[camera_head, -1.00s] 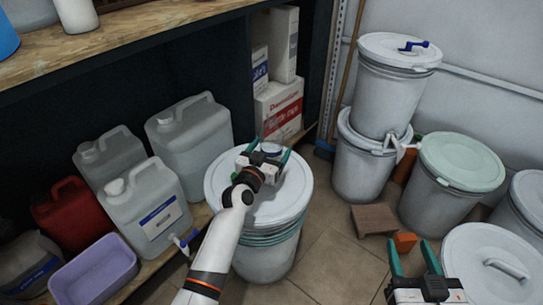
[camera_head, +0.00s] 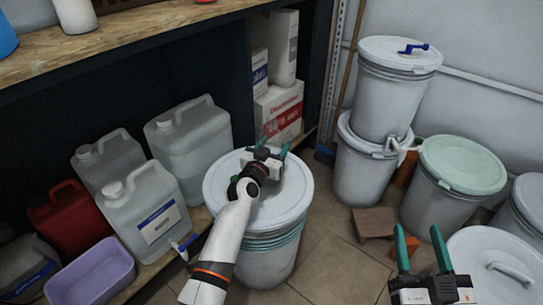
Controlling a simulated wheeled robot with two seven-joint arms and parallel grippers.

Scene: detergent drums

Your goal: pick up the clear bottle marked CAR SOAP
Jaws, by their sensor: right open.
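I cannot read CAR SOAP on any container. A translucent jug (camera_head: 147,208) with a white and blue label and a blue tap stands on the low shelf at left; the label's words are too small to read. My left gripper (camera_head: 273,147) is over the lid of a white drum (camera_head: 262,235). Its teal fingertips point away from me, and the wrist hides what is between or beneath them. My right gripper (camera_head: 420,246) is open and seems empty, at the lower right beside a lidded drum (camera_head: 490,262).
Two more translucent jugs (camera_head: 190,137), a red can (camera_head: 66,220) and a lilac tub (camera_head: 90,277) crowd the shelf. Stacked drums (camera_head: 388,100) and a green-lidded drum (camera_head: 460,165) stand at right. Bare floor (camera_head: 335,255) lies between the drums.

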